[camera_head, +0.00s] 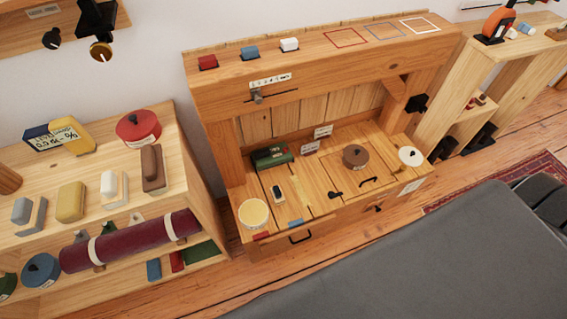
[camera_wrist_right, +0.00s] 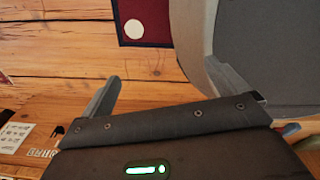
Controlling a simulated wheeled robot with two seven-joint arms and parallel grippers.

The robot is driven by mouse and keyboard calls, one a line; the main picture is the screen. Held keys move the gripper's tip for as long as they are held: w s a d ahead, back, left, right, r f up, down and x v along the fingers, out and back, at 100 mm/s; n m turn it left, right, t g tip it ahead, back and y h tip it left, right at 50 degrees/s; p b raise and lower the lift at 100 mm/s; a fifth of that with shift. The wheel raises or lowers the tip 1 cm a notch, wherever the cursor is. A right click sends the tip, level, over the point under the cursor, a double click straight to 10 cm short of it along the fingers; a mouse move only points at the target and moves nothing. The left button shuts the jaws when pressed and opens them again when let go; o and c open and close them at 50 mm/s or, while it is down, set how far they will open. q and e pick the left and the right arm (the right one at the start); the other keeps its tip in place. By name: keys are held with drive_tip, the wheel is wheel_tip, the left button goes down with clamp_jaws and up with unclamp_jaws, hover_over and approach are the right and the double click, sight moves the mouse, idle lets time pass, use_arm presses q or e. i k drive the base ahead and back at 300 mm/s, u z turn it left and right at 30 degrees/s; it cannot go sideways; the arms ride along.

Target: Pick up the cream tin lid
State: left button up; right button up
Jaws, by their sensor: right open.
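A round cream lid with a dark knob (camera_head: 410,156) lies at the right end of the low wooden bench top (camera_head: 325,202) in the head view. A round cream tin (camera_head: 253,213), with a pale yellowish top and no knob, stands at the bench's left end. My right gripper (camera_wrist_right: 162,72) shows in the right wrist view, fingers spread and empty, above a wooden floor. The cream lid cannot be made out for certain between its fingers or near it. Neither gripper shows in the head view.
A brown round lid (camera_head: 355,157) and a green box (camera_head: 271,157) sit on the bench. A shelf (camera_head: 112,224) with a red tin (camera_head: 138,127) stands left. A large grey surface (camera_head: 430,255) fills the lower right. A pale disc (camera_wrist_right: 133,29) shows on dark red in the wrist view.

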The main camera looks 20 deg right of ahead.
sight(410, 156)
drive_tip(key=u, duration=2.95)
drive_tip(key=k, duration=1.35)
